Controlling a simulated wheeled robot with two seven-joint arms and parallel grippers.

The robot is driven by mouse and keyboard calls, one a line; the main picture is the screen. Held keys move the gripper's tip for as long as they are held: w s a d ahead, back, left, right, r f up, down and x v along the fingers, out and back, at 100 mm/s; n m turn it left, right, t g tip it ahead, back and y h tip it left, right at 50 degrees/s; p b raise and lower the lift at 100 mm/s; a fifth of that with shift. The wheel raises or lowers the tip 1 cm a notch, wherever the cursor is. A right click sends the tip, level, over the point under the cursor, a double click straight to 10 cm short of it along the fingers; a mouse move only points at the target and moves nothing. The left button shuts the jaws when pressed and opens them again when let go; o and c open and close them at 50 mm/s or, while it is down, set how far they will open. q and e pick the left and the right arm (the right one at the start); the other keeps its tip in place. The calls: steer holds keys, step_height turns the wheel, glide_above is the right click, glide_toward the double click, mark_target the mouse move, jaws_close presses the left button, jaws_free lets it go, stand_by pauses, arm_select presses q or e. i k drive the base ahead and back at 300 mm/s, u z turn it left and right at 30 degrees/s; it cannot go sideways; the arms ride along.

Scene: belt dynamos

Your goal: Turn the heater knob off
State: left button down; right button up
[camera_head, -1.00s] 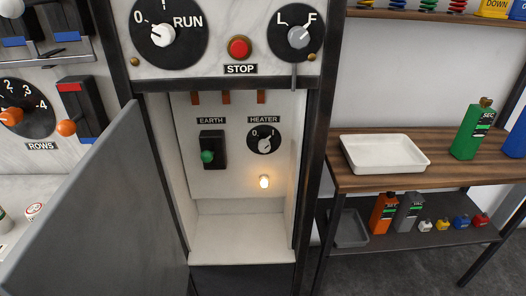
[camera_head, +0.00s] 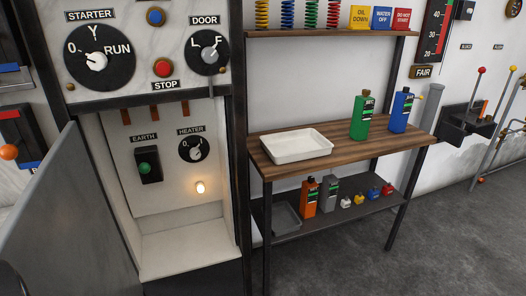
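The heater knob (camera_head: 194,152) is a small white pointer knob on a black round dial marked 0 and 1, under a HEATER label. Its exact pointing direction is hard to tell at this size. It sits on the white inner panel of an open cabinet, left of centre in the head view. A small lamp (camera_head: 200,188) below it glows warm yellow. The EARTH switch (camera_head: 147,168), with a green knob, is to its left. Neither of my grippers can be made out in this view; nothing touches the heater knob.
The grey cabinet door (camera_head: 75,215) stands open at the left. Above are the starter dial (camera_head: 98,58), red STOP button (camera_head: 163,68) and door dial (camera_head: 208,52). A wooden shelf (camera_head: 400,140) with a white tray (camera_head: 296,146) and bottles stands right. Floor is clear at lower right.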

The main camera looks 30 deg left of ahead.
mark_target(195, 153)
steer(key=z, duration=0.25)
steer(key=i, duration=1.3)
steer(key=u, duration=2.1)
